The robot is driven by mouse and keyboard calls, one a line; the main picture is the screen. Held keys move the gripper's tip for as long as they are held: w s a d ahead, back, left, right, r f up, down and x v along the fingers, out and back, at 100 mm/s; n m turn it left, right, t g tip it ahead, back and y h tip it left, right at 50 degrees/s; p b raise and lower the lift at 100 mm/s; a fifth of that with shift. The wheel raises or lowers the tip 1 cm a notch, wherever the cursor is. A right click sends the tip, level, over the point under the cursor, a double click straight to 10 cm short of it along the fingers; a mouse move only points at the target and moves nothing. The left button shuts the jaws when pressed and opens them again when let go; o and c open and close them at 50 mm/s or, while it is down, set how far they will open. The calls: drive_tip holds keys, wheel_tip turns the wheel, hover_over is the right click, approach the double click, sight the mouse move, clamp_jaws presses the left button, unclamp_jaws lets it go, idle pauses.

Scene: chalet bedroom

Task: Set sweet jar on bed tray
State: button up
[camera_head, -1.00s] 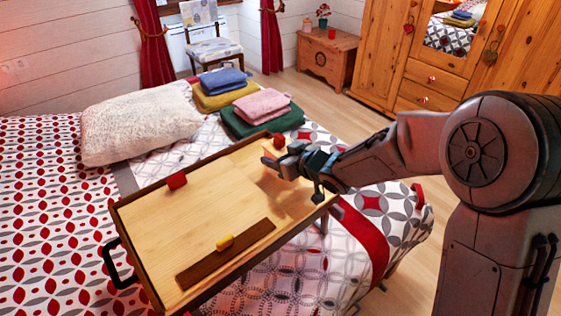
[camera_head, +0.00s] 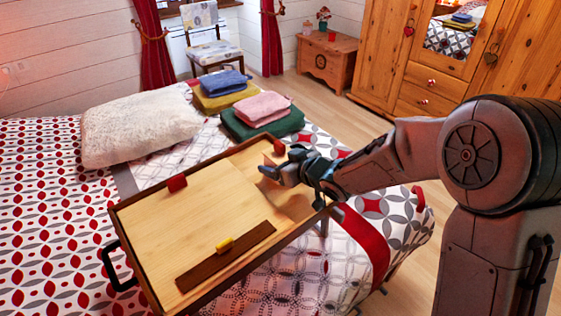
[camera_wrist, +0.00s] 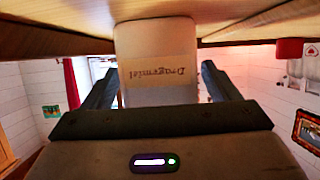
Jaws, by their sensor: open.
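The bed tray (camera_head: 190,222) is a wooden tray with a dark rim and black side handle, lying on the bed. The sweet jar (camera_wrist: 155,35) shows in the wrist view as a pale, smooth jar with a tan label of upside-down lettering. Its base meets the wooden surface at the top of that inverted view, so it appears to stand on the tray. My gripper (camera_wrist: 158,88) is open, with one finger on each side of the jar and gaps showing. In the head view my gripper (camera_head: 272,172) is low over the tray's far right part; the jar is not clearly distinguishable there.
Red clips (camera_head: 177,183) sit on the tray's rim, and a brown strip with a yellow piece (camera_head: 224,244) lies along its front. A white pillow (camera_head: 142,130) and folded towels (camera_head: 262,108) lie behind the tray. The tray's middle is bare.

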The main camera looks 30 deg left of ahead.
drive_tip(key=p+v, duration=0.1)
drive_tip(key=v, duration=1)
drive_tip(key=shift+s+d+r, duration=0.1)
drive_tip(key=shift+d+r, duration=0.05)
drive_tip(key=shift+d, duration=0.15)
drive_tip(key=w+d+r+m+t+h, duration=0.15)
drive_tip(key=d+m+h, duration=0.3)
drive_tip(key=d, duration=0.65)
drive_tip(key=w+d+m+t+h, duration=0.1)
drive_tip(key=d+m+t+h, duration=0.15)
drive_tip(key=d+h, duration=0.65)
drive_tip(key=s+d+m+g, duration=0.3)
drive_tip(key=s+d, duration=0.3)
drive_tip(key=s, duration=0.2)
drive_tip(key=s+d+m+g+y, duration=0.1)
drive_tip(key=s+d+m+g, duration=0.2)
drive_tip(key=s+d, duration=0.3)
drive_tip(key=s+g, duration=0.1)
drive_tip(key=s, duration=0.2)
drive_tip(key=shift+s, duration=0.15)
drive_tip(key=shift+r, duration=0.15)
